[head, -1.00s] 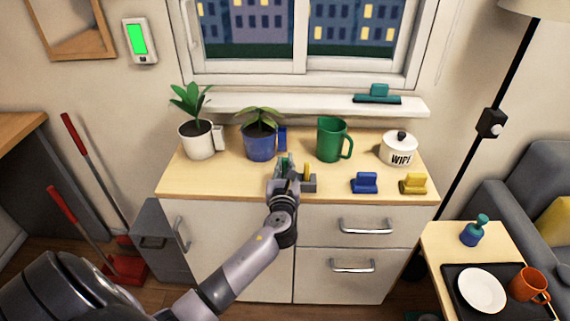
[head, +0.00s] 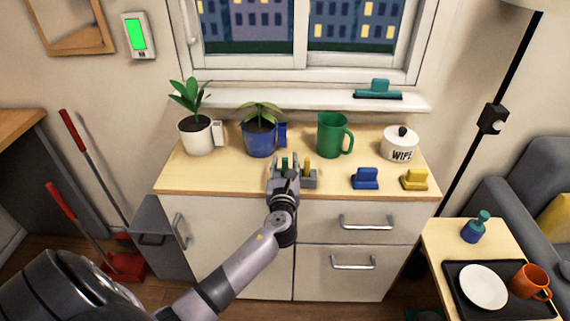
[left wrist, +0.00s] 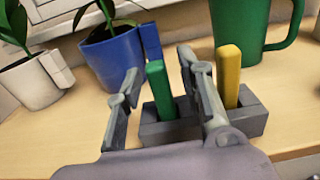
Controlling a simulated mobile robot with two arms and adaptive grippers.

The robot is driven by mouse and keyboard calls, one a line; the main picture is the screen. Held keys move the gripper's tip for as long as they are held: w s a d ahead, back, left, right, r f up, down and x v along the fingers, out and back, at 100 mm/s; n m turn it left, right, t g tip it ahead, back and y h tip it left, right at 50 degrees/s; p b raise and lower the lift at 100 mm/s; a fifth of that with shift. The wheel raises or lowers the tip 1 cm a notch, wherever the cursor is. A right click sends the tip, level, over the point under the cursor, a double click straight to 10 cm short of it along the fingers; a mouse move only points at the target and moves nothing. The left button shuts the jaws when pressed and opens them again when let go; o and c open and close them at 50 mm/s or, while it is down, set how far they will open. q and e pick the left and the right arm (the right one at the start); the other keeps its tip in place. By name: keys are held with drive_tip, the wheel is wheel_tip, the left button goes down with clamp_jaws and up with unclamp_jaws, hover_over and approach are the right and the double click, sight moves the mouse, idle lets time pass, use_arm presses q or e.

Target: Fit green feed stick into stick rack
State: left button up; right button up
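The grey stick rack (head: 310,181) stands near the front edge of the cabinet top. In the left wrist view, the rack (left wrist: 256,122) holds an upright yellow stick (left wrist: 229,75) on the right. The green feed stick (left wrist: 158,90) stands upright with its lower end in the left part of the rack; its foot is partly hidden. My left gripper (left wrist: 160,62) is open, a finger on each side of the green stick, with a visible gap on the left. In the head view, the left gripper (head: 284,160) hides the rack's left end. My right gripper is out of view.
A blue plant pot (head: 258,142), a white plant pot (head: 196,138) and a green mug (head: 331,136) stand behind the rack. A blue block (head: 365,180), a yellow block (head: 414,181) and a white lidded jar (head: 399,147) are to the right.

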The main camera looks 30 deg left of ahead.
use_arm(q)
drive_tip(key=v, duration=1.2)
drive_tip(key=shift+f, duration=0.1)
idle(0.4)
drive_tip(key=s+d+f+n+g+h, duration=0.1)
drive_tip(key=s+f+n+g+h, duration=0.15)
drive_tip(key=f, duration=0.85)
drive_tip(key=s+d+f+n+g+h, duration=0.15)
drive_tip(key=s+f+n, duration=0.25)
drive_tip(key=f, duration=0.7)
drive_tip(key=s+d+f+n+g+h, duration=0.1)
drive_tip(key=s+f+n+g+h, duration=0.15)
drive_tip(key=f, duration=0.85)
drive_tip(key=s+d+f+n+g+h, duration=0.1)
drive_tip(key=s+f+n+g, duration=0.1)
drive_tip(key=s+f+n, duration=0.4)
drive_tip(key=s+d+f+n+g, duration=0.2)
drive_tip(key=s+f+n, duration=0.4)
drive_tip(key=s, duration=1)
drive_tip(key=s+d+f+n+g+h, duration=0.1)
drive_tip(key=s+f+n+g, duration=0.3)
drive_tip(key=s, duration=0.7)
wheel_tip(320, 180, down, 5)
drive_tip(key=shift+s+d+r+n+h, duration=0.1)
drive_tip(key=shift+s+d+n+h, duration=0.2)
drive_tip(key=shift+n, duration=0.9)
